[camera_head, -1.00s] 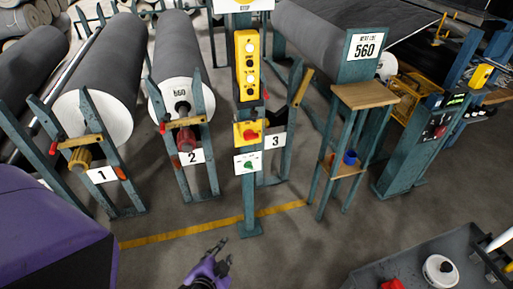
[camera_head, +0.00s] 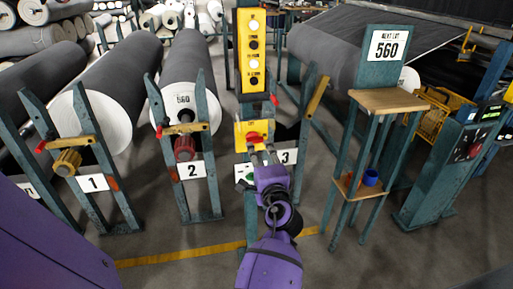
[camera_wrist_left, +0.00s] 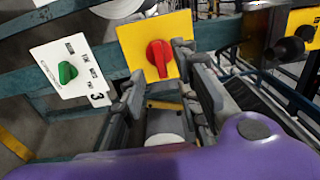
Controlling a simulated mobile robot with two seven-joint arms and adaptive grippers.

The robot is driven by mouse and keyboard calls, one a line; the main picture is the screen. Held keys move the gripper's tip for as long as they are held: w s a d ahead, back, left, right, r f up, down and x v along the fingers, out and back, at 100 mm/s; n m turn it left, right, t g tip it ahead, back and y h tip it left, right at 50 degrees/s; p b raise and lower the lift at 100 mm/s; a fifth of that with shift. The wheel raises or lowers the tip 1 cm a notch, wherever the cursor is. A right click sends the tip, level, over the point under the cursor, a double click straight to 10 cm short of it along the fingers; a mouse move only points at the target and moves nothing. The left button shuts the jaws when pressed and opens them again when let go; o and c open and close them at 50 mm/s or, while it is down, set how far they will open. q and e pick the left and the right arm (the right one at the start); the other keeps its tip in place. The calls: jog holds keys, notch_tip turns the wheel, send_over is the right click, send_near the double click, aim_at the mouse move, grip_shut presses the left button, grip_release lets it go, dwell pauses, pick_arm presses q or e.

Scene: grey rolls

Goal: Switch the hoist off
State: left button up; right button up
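A red rotary knob (camera_head: 254,137) sits on a yellow plate (camera_head: 241,128) on the green post; in the left wrist view the knob (camera_wrist_left: 159,55) points roughly up and down. Below it, a white plate (camera_head: 239,168) carries a green knob (camera_wrist_left: 67,72); my arm hides part of this plate in the head view. My left gripper (camera_head: 263,155) is in front of the yellow plate. In the left wrist view its fingers (camera_wrist_left: 160,72) are apart, with the red knob between or just beyond their tips. I cannot tell if they touch it. My right gripper is out of view.
A yellow button box (camera_head: 252,50) hangs higher on the post. Grey rolls in green stands marked 1 (camera_head: 93,183) and 2 (camera_head: 193,170) are to the left. A wooden-topped stand (camera_head: 390,101) with a blue cup (camera_head: 371,177) is to the right.

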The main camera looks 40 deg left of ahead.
aim_at(255, 142)
pick_arm(q)
jog(key=x, duration=0.5)
jog(key=shift+w+a, duration=0.1)
grip_shut()
